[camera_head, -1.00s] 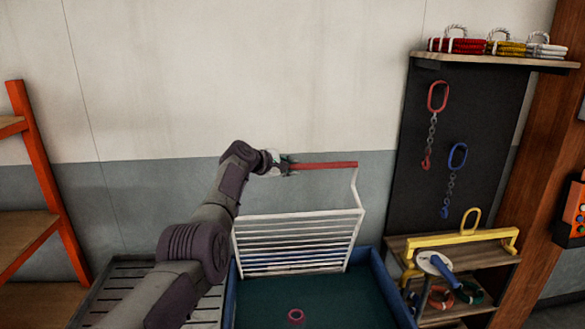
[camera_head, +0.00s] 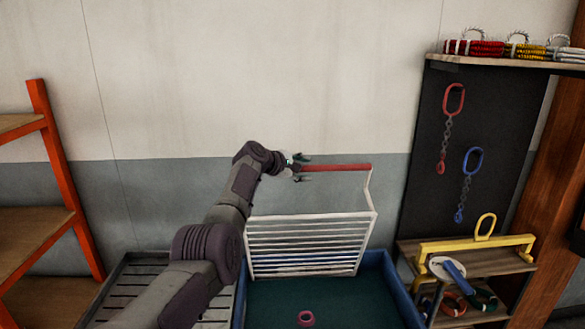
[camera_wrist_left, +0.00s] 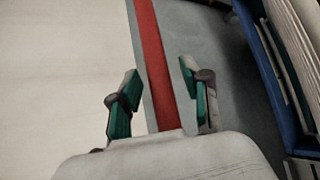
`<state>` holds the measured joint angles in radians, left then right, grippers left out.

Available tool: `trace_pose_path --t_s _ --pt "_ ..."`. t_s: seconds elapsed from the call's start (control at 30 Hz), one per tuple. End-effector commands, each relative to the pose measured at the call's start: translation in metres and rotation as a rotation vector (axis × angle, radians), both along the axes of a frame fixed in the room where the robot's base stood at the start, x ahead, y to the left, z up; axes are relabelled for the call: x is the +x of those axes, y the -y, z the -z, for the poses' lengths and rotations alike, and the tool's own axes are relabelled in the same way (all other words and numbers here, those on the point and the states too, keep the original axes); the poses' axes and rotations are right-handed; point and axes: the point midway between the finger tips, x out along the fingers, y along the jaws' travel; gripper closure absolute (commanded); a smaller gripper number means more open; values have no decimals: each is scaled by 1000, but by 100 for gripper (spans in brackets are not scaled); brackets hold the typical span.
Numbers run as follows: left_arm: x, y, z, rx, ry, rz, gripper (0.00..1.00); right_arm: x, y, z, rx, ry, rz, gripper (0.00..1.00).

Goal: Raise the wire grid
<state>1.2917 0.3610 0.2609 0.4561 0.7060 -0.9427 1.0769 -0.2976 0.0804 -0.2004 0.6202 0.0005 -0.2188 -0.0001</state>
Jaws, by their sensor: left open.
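The white wire grid (camera_head: 310,247) stands raised and tilted at the back of a blue-rimmed bin (camera_head: 398,290). A red bar (camera_head: 340,168) runs across above it as its handle, joined by a bent white rod on the right. My left gripper (camera_head: 303,168) is at the left end of the red bar in the head view. In the left wrist view the two green-padded fingers (camera_wrist_left: 160,92) are open, one on each side of the red bar (camera_wrist_left: 157,60), with gaps to it. The right gripper is not in view.
A small pink ring (camera_head: 306,318) lies on the bin's dark floor. A slatted grey tray (camera_head: 135,285) is left of the bin. An orange-framed shelf (camera_head: 62,180) stands at left. A black panel with chains (camera_head: 425,150) and a shelf with a yellow bar (camera_head: 470,245) are at right.

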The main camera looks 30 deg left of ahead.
Motion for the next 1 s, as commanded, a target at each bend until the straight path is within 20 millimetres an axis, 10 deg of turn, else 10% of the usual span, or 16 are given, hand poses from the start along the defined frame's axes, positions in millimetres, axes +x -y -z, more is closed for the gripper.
trace_pose_path --t_s 1.0 --pt "-101 -30 -45 2 -1 -1 52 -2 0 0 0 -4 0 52"
